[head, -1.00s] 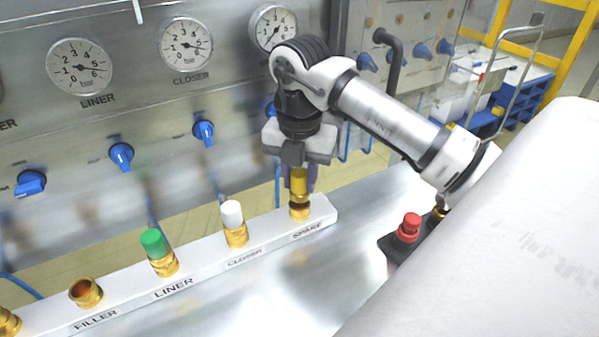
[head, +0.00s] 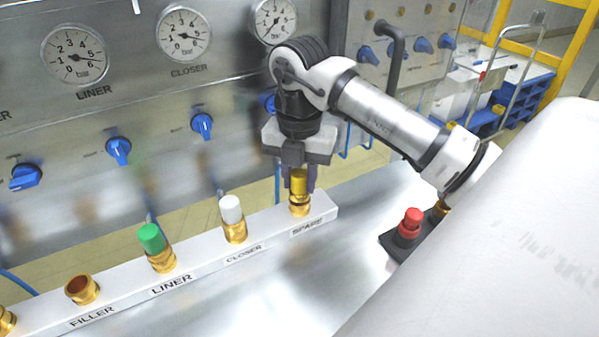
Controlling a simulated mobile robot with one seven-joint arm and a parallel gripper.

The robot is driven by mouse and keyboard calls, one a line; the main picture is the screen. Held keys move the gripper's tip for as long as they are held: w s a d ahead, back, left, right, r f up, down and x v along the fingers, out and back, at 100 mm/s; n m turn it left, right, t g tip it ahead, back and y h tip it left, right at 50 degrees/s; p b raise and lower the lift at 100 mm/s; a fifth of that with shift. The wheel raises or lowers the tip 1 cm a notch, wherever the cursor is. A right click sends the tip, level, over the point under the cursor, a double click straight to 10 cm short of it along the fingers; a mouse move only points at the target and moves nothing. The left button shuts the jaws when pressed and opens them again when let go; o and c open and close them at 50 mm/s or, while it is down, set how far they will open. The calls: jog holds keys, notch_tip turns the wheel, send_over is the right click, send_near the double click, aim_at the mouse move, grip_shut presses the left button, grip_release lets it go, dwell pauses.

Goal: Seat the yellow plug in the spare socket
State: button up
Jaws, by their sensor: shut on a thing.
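The yellow plug (head: 299,182) is upright between the fingers of my gripper (head: 299,180), at the right end of the white socket rail. My gripper points straight down and is shut on the plug. The brass spare socket (head: 299,208) is directly under the plug, above the SPARE label. The plug is in line with the socket and its lower end meets the socket's top. How deep it sits inside cannot be told from this view.
On the rail (head: 200,262), a white plug (head: 231,209) stands in CLOSER and a green plug (head: 151,238) in LINER. The FILLER socket (head: 82,288) is empty. A panel with gauges and blue valves is behind.

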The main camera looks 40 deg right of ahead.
jog(key=shift+f, duration=0.3)
jog(key=o, duration=1.1)
notch_tip(320, 180, up, 14)
jog(key=b, duration=0.1)
jog(key=shift+b, duration=0.35)
jog(key=shift+f, duration=0.1)
